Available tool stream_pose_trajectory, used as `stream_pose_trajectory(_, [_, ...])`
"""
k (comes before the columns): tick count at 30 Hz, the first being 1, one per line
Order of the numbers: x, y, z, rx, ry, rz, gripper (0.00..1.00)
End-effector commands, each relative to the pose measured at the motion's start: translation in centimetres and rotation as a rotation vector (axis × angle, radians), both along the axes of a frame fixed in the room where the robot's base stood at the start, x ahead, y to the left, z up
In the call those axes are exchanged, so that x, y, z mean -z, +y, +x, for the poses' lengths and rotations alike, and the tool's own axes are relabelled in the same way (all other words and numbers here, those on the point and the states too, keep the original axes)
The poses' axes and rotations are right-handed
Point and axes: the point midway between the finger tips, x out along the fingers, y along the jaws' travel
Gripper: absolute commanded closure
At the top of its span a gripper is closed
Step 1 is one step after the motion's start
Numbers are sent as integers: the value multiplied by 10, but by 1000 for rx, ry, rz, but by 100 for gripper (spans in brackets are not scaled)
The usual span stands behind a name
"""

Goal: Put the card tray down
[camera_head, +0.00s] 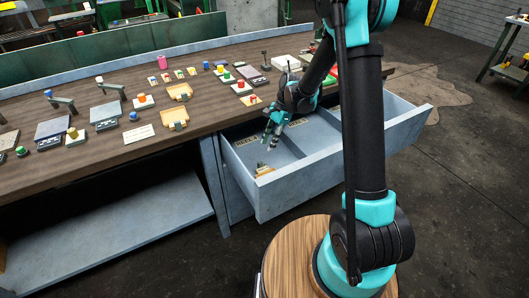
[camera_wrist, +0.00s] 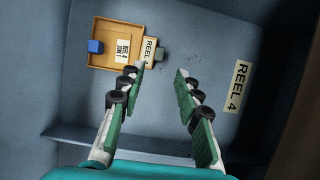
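The card tray (camera_wrist: 104,61) is a small orange tray with a white "REEL 4" label, a blue piece at its left side and a grey-green tab at its right. It lies on the floor of a compartment in the open drawer; its edge shows in the head view (camera_head: 264,171). My gripper (camera_wrist: 160,69) is open, with nothing between its fingers. It is inside the drawer; in the wrist view the left fingertip reaches close to the tray's right corner. I cannot tell whether they touch. The head view shows my gripper (camera_head: 270,138) behind and above the tray.
The grey drawer (camera_head: 330,167) has dividers and walls close around my gripper. A "REEL 4" label (camera_wrist: 238,86) is in the compartment, and another label (camera_head: 246,141) shows in the head view. The wooden bench top (camera_head: 80,172) holds several small blocks, stands and orange trays (camera_head: 180,91).

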Motion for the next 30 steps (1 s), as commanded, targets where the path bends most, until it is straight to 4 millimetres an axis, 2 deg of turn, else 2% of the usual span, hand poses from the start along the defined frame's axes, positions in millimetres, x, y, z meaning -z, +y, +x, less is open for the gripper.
stream_pose_trajectory(3, [-15, -5, 4, 1, 0, 0, 66])
stream_pose_trajectory(9, [-26, -9, 6, 0, 1, -1, 66])
stream_pose_trajectory(30, [-26, -9, 6, 0, 0, 0, 66])
